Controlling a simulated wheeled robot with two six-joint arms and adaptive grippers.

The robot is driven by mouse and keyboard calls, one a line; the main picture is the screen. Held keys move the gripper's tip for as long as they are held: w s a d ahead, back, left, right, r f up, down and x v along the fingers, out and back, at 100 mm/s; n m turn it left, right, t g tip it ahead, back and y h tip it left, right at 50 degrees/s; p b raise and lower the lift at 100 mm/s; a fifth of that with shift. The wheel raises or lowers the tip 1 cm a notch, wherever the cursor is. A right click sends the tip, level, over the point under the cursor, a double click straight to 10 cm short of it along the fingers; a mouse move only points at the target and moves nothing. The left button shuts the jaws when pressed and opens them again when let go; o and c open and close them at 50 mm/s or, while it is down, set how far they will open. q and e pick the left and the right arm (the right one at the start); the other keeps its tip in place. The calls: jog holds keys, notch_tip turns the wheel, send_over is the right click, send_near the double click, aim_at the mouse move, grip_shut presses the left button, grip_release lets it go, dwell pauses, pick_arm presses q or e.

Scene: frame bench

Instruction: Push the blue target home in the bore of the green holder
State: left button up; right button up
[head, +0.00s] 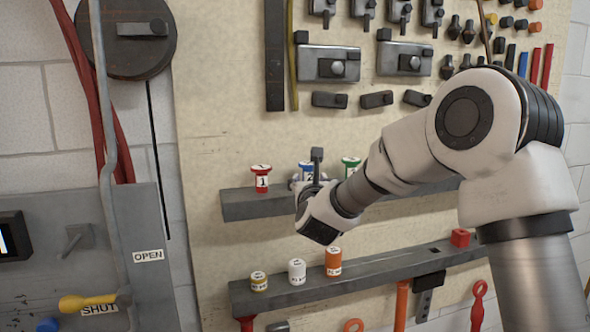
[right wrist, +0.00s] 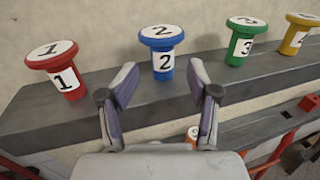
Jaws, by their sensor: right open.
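The blue target (head: 306,167), a flanged piece marked 2, stands upright on the upper grey shelf (head: 250,205). It also shows in the right wrist view (right wrist: 161,62), between and beyond my fingertips. My right gripper (head: 309,181) is open and empty in front of it; in the right wrist view (right wrist: 164,78) its two fingers point at the target without visibly gripping it. A green piece marked 3 (head: 350,166) stands to its right on the same shelf, also in the right wrist view (right wrist: 243,42). No bore shows in it, and I cannot tell whether it is the holder. My left gripper is out of view.
A red piece marked 1 (head: 261,179) stands left of the blue one, and a yellow one (right wrist: 296,38) beyond the green. A lower rail (head: 300,289) carries yellow, white and orange cylinders (head: 333,263) and a red block (head: 460,238). Tools hang on the board above.

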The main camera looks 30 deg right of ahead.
aim_at(309, 179)
jog(key=p+x, duration=0.1)
jog(key=x, duration=0.1)
jog(key=p+x, duration=0.1)
jog(key=x, duration=0.1)
jog(key=f+p+x, duration=0.1)
jog(key=x, duration=0.1)
jog(key=shift+d+p, duration=0.1)
jog(key=shift+p, duration=0.25)
jog(key=shift+w+d+f, duration=0.1)
jog(key=shift+w, duration=0.05)
jog(key=shift+s, duration=0.25)
jog(key=shift+c, duration=0.3)
grip_shut()
